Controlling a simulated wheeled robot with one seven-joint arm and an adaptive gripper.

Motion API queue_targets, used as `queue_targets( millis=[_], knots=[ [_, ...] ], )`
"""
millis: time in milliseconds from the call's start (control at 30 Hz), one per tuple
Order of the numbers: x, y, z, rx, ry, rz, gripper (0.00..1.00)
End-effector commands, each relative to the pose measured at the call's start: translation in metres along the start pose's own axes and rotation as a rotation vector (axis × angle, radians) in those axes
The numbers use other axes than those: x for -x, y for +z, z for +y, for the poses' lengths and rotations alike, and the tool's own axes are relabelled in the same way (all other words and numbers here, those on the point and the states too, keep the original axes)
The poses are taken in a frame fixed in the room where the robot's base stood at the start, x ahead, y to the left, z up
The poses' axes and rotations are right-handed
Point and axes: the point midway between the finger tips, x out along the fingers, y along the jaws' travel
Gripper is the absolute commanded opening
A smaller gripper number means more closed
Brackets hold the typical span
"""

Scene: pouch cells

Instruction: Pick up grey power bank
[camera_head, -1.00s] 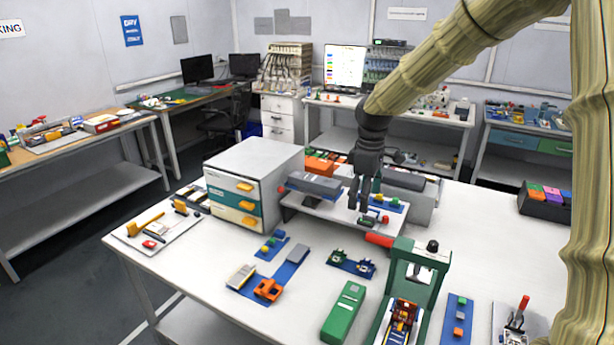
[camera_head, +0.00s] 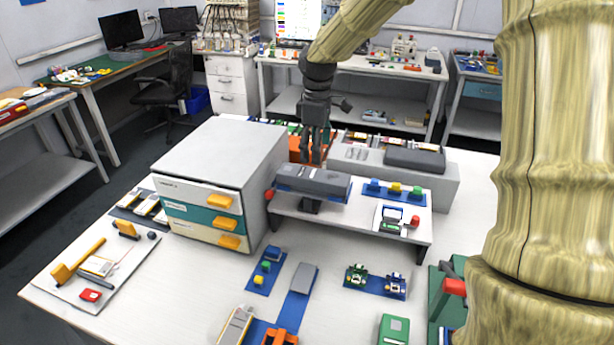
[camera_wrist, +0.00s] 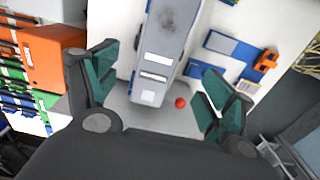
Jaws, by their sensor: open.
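A flat grey block (camera_head: 304,278), which looks like the grey power bank, lies on a blue strip (camera_head: 293,314) on the white table. The wrist view also shows it (camera_wrist: 220,42), small, at the upper right. My gripper (camera_head: 315,155) is open and empty, pointing down, well behind and above that block. It is over the back of a long grey device (camera_head: 312,183) on the white raised shelf. In the wrist view this labelled device (camera_wrist: 165,55) lies between and below my spread green-padded fingers (camera_wrist: 158,65). I cannot tell the gap in height.
A grey drawer cabinet (camera_head: 215,150) with yellow handles stands left of the shelf (camera_head: 350,224). A red knob (camera_wrist: 180,103) sits by the device's end. An orange part (camera_head: 280,337), a small blue mat (camera_head: 266,274) and a green device (camera_head: 394,330) surround the block.

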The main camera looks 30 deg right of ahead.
Motion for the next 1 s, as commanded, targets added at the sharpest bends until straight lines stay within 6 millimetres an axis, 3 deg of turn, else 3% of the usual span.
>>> queue_targets(
  millis=[233, 567, 1000],
  knots=[
    [-0.037, -0.01, 0.004, 0.007, -0.006, -0.008, 0.82],
    [-0.055, -0.01, 0.005, 0.003, -0.007, -0.008, 0.82],
    [-0.096, -0.011, 0.007, 0.003, -0.006, -0.007, 0.82]
  ],
)
